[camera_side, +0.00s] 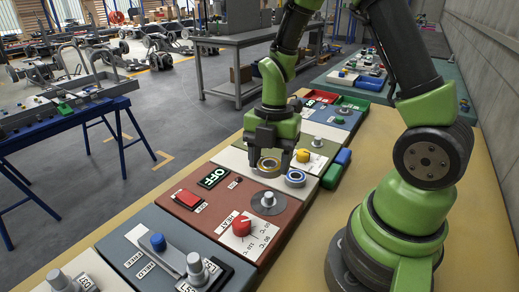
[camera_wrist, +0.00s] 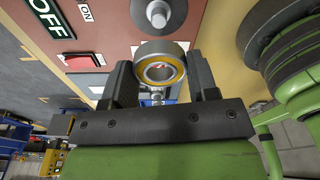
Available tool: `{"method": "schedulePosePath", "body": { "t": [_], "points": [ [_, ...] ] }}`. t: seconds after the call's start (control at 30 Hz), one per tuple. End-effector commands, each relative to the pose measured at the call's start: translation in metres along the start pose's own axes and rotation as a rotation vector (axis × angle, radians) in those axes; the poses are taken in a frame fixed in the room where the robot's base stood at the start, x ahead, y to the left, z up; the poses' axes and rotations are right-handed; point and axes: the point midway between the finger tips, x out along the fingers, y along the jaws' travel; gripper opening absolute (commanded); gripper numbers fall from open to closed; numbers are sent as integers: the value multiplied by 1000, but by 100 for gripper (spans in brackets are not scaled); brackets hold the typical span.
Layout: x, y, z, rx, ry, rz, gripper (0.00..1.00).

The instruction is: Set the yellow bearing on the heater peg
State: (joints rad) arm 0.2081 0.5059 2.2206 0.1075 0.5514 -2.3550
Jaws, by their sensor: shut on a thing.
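The yellow bearing (camera_side: 269,171), a metal ring with a yellow inner band, is between the fingers of my gripper (camera_side: 270,158). In the wrist view the bearing (camera_wrist: 160,51) sits between both fingers, its hole facing the camera. The gripper is shut on it. The heater peg (camera_side: 267,199) is a short metal post on a round grey disc on the red HEAT panel. It stands nearer the side camera than the bearing, apart from it. The peg also shows in the wrist view (camera_wrist: 158,17), beyond the bearing. The bearing's height above the panel is hard to tell.
A blue-ringed bearing (camera_side: 295,179) is close to the right of my gripper. The red panel has a red knob (camera_side: 242,226), a red switch (camera_side: 188,199) and an OFF display (camera_side: 213,178). Green and blue blocks (camera_side: 332,176) lie at the panels' right edge.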

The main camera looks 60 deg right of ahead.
Motion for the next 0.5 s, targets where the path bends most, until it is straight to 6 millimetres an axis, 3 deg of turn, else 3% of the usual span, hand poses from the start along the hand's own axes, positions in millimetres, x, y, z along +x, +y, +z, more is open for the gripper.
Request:
{"method": "schedulePosePath", "body": {
  "t": [0.5],
  "points": [
    [38,-1,4,-2,2,-4,27]
  ]
}}
